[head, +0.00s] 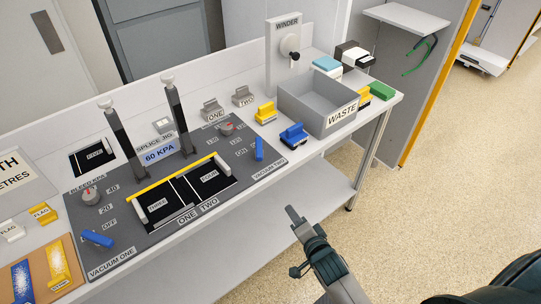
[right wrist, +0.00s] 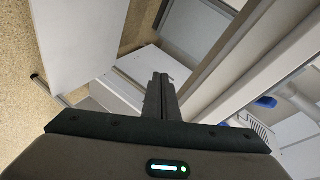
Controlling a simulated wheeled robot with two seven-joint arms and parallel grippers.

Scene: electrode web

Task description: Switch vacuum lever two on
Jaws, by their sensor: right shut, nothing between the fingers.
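Vacuum lever two is the blue lever (head: 259,148) at the right end of the grey splice jig panel (head: 215,213), above the "VACUUM TWO" label. Its handle points toward the back of the panel; the small marks beside it are hard to read. Another blue lever (head: 97,238) lies slantwise near the "VACUUM ONE" label. My right gripper (head: 292,212) is shut and empty, in front of the bench's edge and apart from lever two. Its closed fingers also show in the right wrist view (right wrist: 161,92). My left gripper is not in view.
A grey waste bin (head: 303,107), a blue clip-like block (head: 293,135) and a yellow one (head: 265,113) stand right of and behind lever two. Two dark upright posts (head: 179,118) rise from the jig. Open floor (head: 420,210) lies right of the bench.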

